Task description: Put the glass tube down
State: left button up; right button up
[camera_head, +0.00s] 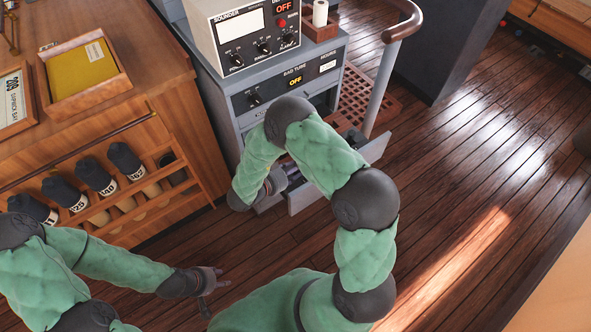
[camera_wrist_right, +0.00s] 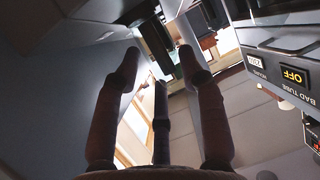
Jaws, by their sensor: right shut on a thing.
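My right gripper (camera_wrist_right: 160,65) reaches to the grey cabinet's open drawer (camera_head: 312,196) in the head view, where my own arm hides most of it. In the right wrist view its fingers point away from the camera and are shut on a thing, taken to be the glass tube. The tube's outline is not clear against the dark shapes between the fingertips. My left gripper (camera_head: 212,287) is open and empty, low over the wooden floor at the lower left, apart from the cabinet.
The grey cabinet (camera_head: 240,118) carries a sounder unit (camera_head: 240,35) and a panel marked BAD TUBE, OFF, also in the wrist view (camera_wrist_right: 285,78). A handrail (camera_head: 385,75) stands right of it. Floor (camera_head: 460,190) at right is clear.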

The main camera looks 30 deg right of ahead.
notch_tip(320, 180, up, 9)
jog(key=p, duration=0.3)
jog(key=shift+f, duration=0.2)
